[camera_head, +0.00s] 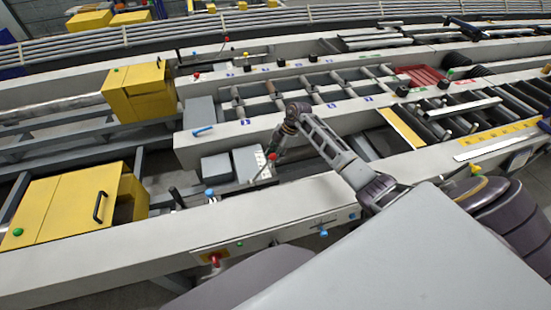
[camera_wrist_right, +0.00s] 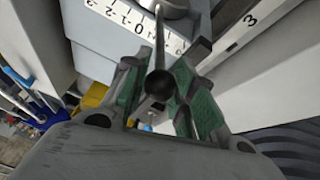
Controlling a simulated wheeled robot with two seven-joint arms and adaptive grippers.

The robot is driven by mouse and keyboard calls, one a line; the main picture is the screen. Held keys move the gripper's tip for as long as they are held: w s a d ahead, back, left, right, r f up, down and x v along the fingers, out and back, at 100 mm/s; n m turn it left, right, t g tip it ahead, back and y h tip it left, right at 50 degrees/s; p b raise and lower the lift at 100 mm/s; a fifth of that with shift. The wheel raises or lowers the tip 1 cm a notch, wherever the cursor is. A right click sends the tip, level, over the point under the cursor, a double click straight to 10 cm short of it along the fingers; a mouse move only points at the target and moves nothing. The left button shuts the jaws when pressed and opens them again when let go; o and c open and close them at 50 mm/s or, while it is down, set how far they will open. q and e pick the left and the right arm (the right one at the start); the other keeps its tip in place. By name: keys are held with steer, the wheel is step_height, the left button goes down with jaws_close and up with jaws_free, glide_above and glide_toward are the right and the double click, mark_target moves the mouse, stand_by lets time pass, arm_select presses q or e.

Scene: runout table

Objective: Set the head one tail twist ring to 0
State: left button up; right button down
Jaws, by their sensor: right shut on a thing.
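My right gripper (camera_wrist_right: 160,72) is shut on a thin grey lever with a dark round end (camera_wrist_right: 157,84), which stands between its green-padded fingers. The lever rises toward a rounded grey part at the top of the right wrist view. Beside it is a white scale band (camera_wrist_right: 122,14) with black numbers, 0, 1 and 2 among them. The exact setting against the scale is unclear. In the head view my right gripper (camera_head: 271,157) reaches down by grey boxes (camera_head: 216,167) on the runout table (camera_head: 130,240); the ring is too small to make out there. My left gripper is out of view.
Yellow cabinets (camera_head: 65,208) stand at the left, with another yellow box (camera_head: 137,92) farther back. Long pale rails (camera_head: 300,122) with rollers run behind the gripper. A red knob (camera_head: 215,259) is on the near rail face.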

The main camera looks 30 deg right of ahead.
steer(key=shift+w+d+r, duration=0.15)
steer(key=shift+w+d, duration=0.05)
steer(key=shift+w, duration=0.4)
steer(key=shift+w+d+r, duration=0.1)
steer(key=shift+w+d, duration=0.05)
steer(key=shift+w, duration=0.45)
steer(key=shift+w+d+b, duration=0.2)
steer(key=shift+w+b, duration=0.2)
steer(key=shift+w, duration=0.25)
steer(key=shift+w+d+b, duration=0.2)
steer(key=shift+w+b, duration=0.2)
steer(key=shift+w, duration=0.25)
steer(key=shift+r, duration=0.1)
steer(key=c, duration=1.1)
jaws_free()
steer(key=shift+c, duration=0.2)
steer(key=shift+r, duration=0.15)
steer(key=v, duration=1.1)
steer(key=shift+d+r, duration=0.15)
steer(key=shift+r, duration=0.15)
steer(key=shift+s, duration=0.1)
